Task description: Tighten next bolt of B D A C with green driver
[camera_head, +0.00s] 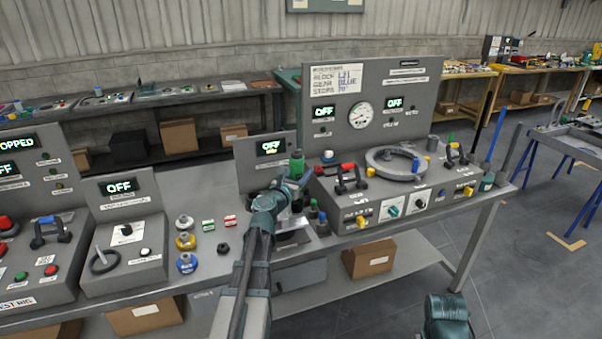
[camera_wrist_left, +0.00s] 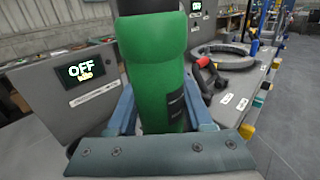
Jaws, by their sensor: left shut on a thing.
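My left gripper (camera_head: 294,186) is shut on the green driver (camera_head: 297,163), held upright over the bench in front of a small panel reading OFF. In the left wrist view the driver (camera_wrist_left: 152,75) fills the middle, between the blue fingers of the gripper (camera_wrist_left: 160,125). Its lower end is hidden by the gripper, so I cannot tell whether it touches anything. A grey ring (camera_head: 397,162) lies on the console to the right, apart from the driver, with small coloured pieces around it. I cannot make out bolts or letters B, D, A, C.
The console (camera_head: 440,190) with a round gauge (camera_head: 360,114) stands right of my left gripper. A handle with red parts (camera_head: 350,177) sits close beside it. Blue, yellow and other coloured knobs (camera_head: 186,240) stand to the left. Small bottles (camera_head: 320,220) stand just right of my left gripper.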

